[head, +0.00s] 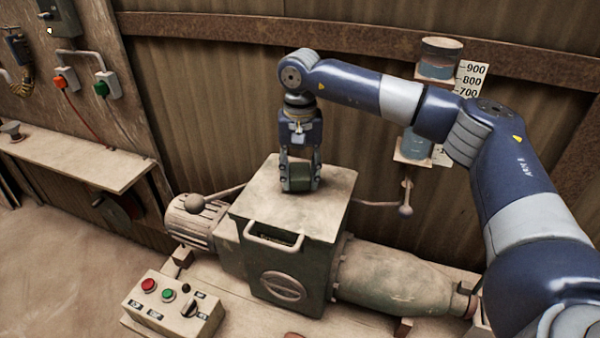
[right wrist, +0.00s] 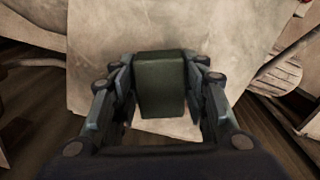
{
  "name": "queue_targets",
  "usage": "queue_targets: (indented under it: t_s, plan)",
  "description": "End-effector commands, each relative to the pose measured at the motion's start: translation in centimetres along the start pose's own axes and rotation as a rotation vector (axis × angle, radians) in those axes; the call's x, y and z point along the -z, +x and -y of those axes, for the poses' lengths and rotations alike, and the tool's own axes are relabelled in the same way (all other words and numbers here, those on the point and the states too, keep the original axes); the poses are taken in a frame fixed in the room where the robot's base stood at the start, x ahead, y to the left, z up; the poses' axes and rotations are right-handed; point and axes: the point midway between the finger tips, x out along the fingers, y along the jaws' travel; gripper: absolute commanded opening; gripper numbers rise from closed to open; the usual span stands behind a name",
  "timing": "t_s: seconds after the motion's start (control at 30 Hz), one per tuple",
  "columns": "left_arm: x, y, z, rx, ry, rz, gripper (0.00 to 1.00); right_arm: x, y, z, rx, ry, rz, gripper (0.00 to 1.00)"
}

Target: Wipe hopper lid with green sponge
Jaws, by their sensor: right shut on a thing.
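The hopper lid (head: 262,200) is the flat, dusty beige top of the green-grey press box. It also fills the upper part of the right wrist view (right wrist: 105,45). My right gripper (head: 300,183) points straight down over the back right part of the lid. It is shut on the green sponge (head: 300,176), a dark green block that shows between both fingers in the right wrist view (right wrist: 161,85). The sponge is at the lid surface and appears to touch it, though its underside is hidden. My left gripper is not in view.
A control box (head: 172,307) with red and green buttons stands at the front left. A motor (head: 190,220) and a lever with a ball knob (head: 405,210) flank the press. A rounded barrel (head: 395,277) extends right. A shelf (head: 75,157) runs along the left wall.

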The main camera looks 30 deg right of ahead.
Motion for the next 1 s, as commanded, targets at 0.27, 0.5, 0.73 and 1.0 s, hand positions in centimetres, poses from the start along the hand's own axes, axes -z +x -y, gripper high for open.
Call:
queue_targets:
  t_s: [0.27,0.5,0.73,1.0]
  plan:
    - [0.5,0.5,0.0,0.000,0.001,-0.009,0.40,0.0,0.6,0.0,0.000,0.000,0.000,0.18]
    - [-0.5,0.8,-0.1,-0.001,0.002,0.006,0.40,0.0,1.1,0.0,0.000,0.000,0.000,0.18]
    - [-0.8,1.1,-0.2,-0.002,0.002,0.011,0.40,0.0,1.6,0.0,0.000,0.000,0.000,0.18]
    - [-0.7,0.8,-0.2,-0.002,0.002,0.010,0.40,1.0,1.5,-0.4,0.000,0.003,0.000,0.18]
